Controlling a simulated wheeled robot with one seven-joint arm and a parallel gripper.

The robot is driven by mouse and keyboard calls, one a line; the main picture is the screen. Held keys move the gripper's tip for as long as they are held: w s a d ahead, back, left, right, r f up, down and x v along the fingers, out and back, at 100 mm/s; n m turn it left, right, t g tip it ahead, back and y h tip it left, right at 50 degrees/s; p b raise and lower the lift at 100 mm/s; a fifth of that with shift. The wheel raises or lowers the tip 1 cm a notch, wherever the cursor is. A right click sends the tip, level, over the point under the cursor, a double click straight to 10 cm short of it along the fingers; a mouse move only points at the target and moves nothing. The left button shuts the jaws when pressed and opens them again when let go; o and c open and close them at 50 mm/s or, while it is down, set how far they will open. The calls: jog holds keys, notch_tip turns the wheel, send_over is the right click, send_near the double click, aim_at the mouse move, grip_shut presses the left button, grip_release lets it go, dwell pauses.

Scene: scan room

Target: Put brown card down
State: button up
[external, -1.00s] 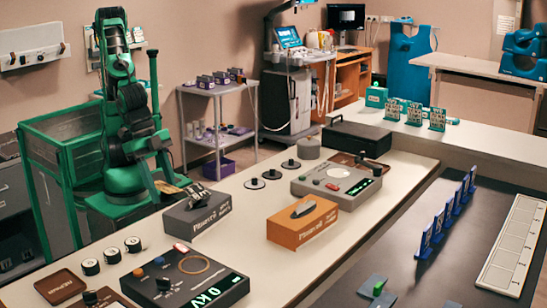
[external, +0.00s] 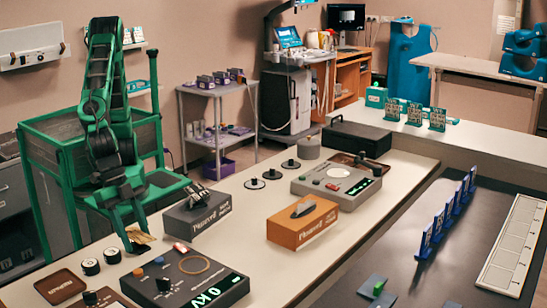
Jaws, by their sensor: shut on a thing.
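The brown card (external: 143,237) is a small, flat, tan-brown piece at the end of my gripper (external: 131,241), at the left side of the white table. My gripper points down and is shut on the card. The card is low over the table edge, just behind the row of small black-and-white cylinders. I cannot tell whether it touches the table. The arm and fingers hide part of it.
Two black-and-white cylinders (external: 90,266) stand left of the card. A brown tray (external: 60,287) lies front left. A black console (external: 190,275) with a green display is in front. A grey box (external: 197,213) and an orange box (external: 302,222) stand to the right.

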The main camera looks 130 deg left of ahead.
aim_at(136, 244)
jog(key=shift+f, duration=1.95)
jog(key=shift+f, duration=0.4)
jog(key=o, duration=1.2)
jog(key=shift+r, duration=0.1)
